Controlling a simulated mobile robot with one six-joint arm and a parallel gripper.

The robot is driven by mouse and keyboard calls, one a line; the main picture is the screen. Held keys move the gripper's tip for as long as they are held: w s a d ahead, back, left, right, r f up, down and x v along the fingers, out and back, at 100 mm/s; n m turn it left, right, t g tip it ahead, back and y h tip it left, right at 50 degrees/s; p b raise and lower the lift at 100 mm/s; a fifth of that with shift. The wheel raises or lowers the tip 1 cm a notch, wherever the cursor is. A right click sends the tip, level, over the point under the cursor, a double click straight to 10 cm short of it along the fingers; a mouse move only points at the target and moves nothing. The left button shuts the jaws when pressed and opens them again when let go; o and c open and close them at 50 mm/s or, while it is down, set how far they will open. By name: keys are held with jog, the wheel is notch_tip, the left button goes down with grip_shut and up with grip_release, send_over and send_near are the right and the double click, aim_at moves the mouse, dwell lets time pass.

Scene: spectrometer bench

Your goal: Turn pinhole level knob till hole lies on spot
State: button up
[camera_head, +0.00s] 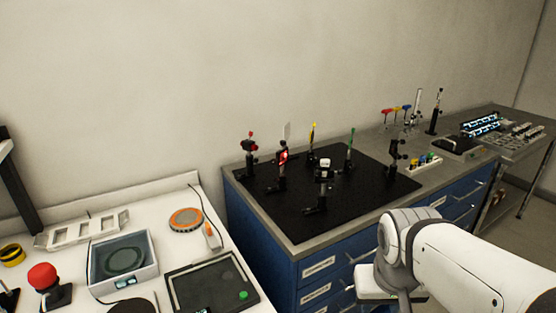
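Several small optic mounts stand on the black breadboard (260,195) on the blue drawer bench. One has a white top (325,163), one has a red and white face (283,157), and a dark one (394,158) stands at the right edge. I cannot tell which mount carries the pinhole. Its level knob, its hole and a light spot are too small to make out. My white arm (470,265) with its grey joint fills the lower right, in front of the drawers and apart from the mounts. My gripper's fingers do not show.
A white table at left holds a red button (42,277), a scale-like box (122,262), an orange-rimmed disc (186,219) and a black tray (212,285). Coloured hex keys (397,111) stand behind the breadboard. Racks (515,135) sit at far right. The breadboard's front is clear.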

jog(key=w+a+r+t+h+b, duration=0.1)
jog(key=w+a+t+h, duration=0.2)
jog(key=w, duration=0.9)
jog(key=w+a+r+h+b, duration=0.15)
jog(key=w+h, duration=0.35)
jog(key=w, duration=0.7)
jog(key=n+t+h, duration=0.1)
jog(key=t, duration=0.9)
send_near(272, 162)
jog(key=x, duration=0.9)
jog(key=shift+a, duration=0.1)
jog(key=shift+c, duration=0.4)
